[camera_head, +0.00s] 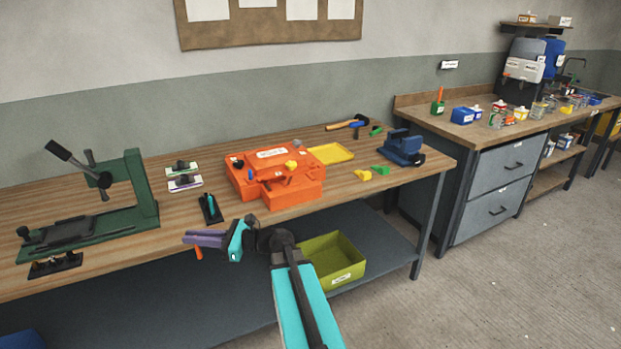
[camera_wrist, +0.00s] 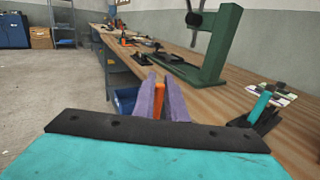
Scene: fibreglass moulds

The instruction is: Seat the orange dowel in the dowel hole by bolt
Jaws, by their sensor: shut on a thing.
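My gripper (camera_head: 191,238) has purple fingers and is shut on the orange dowel (camera_head: 198,253), in front of the bench's front edge. The dowel's lower end hangs below the fingers in the head view. In the wrist view, the orange dowel (camera_wrist: 159,99) stands between the purple fingers of my gripper (camera_wrist: 161,92). The orange mould (camera_head: 300,190) rests on the bench to the right of my gripper, with a blue pin, a yellow knob and dark fittings on top. The mould is apart from the dowel. I cannot make out the dowel hole or the bolt at this size.
A green press (camera_head: 146,190) stands on the bench at the left. A black stand (camera_head: 207,215) with a teal piece is just behind my gripper. A yellow tray (camera_head: 331,153) and a blue vise (camera_head: 402,150) are right of the mould. An olive bin (camera_head: 345,277) is on the lower shelf.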

